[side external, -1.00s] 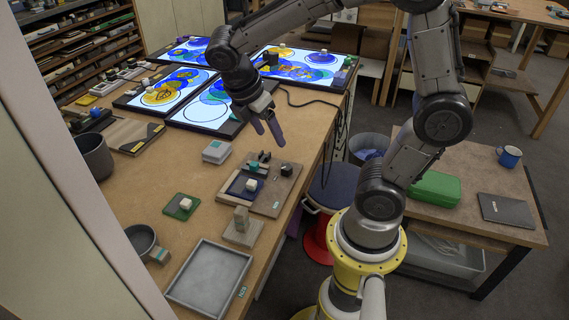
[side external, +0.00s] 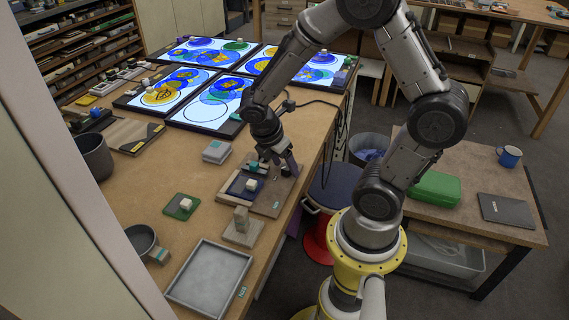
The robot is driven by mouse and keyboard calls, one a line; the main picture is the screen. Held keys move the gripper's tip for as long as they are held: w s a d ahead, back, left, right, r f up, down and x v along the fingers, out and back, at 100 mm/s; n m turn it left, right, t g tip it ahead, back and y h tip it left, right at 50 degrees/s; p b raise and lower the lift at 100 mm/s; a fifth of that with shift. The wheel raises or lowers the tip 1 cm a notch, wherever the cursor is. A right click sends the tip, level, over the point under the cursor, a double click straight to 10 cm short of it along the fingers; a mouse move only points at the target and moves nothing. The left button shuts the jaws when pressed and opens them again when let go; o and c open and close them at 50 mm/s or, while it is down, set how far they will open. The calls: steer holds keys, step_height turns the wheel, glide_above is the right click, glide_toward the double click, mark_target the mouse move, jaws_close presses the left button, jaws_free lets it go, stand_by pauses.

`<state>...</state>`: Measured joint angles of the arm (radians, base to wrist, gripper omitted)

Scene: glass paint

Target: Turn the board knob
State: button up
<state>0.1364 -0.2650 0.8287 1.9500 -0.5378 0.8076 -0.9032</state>
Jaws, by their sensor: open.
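A wooden board (side external: 268,205) lies near the right edge of the workbench. It carries a dark blue tray (side external: 237,187) with a pale block (side external: 251,184) in it, and small dark fittings at its far end. A dark knob-like fitting (side external: 286,172) at the board's far right is partly covered by my gripper. My gripper (side external: 279,168) points down over that end of the board with its fingers apart. I cannot tell whether the fingers touch the knob.
A grey tray (side external: 208,279), a block on a stand (side external: 241,226) and a green pad with a pale block (side external: 181,207) lie nearer. Lit panels (side external: 205,115) with coloured glass shapes lie behind. A cable (side external: 318,101) runs over the bench's right side.

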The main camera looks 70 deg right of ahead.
jaws_close()
stand_by(0.4)
steer(key=shift+m, duration=0.3)
steer(key=m+g+y, duration=0.1)
steer(key=m, duration=0.2)
steer(key=shift+w+d+m, duration=0.1)
steer(key=shift+m, duration=0.3)
steer(key=m+y, duration=0.1)
steer(key=m, duration=0.1)
steer(key=m+g, duration=0.1)
steer(key=m, duration=0.2)
steer(key=shift+d+y, duration=0.15)
steer(key=shift+y, duration=0.25)
steer(key=m+y, duration=0.1)
steer(key=m, duration=0.2)
steer(key=m+y, duration=0.1)
steer(key=m, duration=0.1)
steer(key=shift+d+m+g, duration=0.15)
steer(key=shift+m+g, duration=0.15)
steer(key=shift+m, duration=0.1)
steer(key=shift+m+y, duration=0.9)
steer(key=shift+m, duration=1.4)
steer(key=shift+t, duration=0.4)
